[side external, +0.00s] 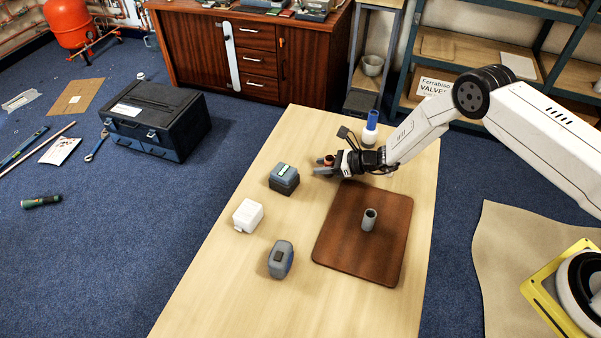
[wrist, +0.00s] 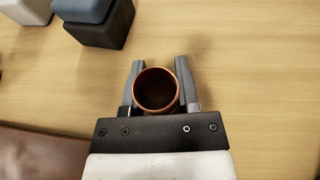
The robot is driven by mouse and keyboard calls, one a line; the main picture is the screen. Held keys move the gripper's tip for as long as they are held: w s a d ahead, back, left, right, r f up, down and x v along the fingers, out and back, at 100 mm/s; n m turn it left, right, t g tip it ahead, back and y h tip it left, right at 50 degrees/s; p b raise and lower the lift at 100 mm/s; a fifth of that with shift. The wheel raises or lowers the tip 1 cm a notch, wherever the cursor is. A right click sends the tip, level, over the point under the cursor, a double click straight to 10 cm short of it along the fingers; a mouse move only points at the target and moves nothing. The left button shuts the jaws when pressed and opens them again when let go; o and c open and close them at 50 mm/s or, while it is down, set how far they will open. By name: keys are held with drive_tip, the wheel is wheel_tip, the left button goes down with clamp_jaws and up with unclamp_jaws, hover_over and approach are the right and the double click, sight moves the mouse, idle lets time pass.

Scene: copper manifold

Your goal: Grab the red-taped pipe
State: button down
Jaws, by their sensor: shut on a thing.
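A copper-coloured pipe (wrist: 155,91) stands upright between the fingers of my gripper (wrist: 155,85) in the wrist view, its round open end facing the camera. My gripper is shut on it, one grey finger on each side. In the side external view my gripper (side external: 325,170) is low over the wooden table, beyond the brown mat, and a small reddish part of the pipe (side external: 329,160) shows at the fingers. I cannot make out any red tape. Whether the pipe touches the table cannot be told.
A grey pipe (side external: 369,219) stands on the brown mat (side external: 336,256). A blue-and-white cylinder (side external: 371,128) stands behind my gripper. The table's (side external: 200,310) near end is clear.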

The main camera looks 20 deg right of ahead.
drive_tip(key=shift+r, duration=0.15)
drive_tip(key=shift+r, duration=1.3)
drive_tip(key=shift+s+r, duration=0.1)
drive_tip(key=shift+r, duration=0.25)
drive_tip(key=s+d+r, duration=0.2)
drive_tip(key=s+r, duration=0.7)
drive_tip(key=s, duration=0.4)
drive_tip(key=shift+s+d+r, duration=0.2)
drive_tip(key=shift+s+d, duration=0.05)
drive_tip(key=shift+d, duration=0.15)
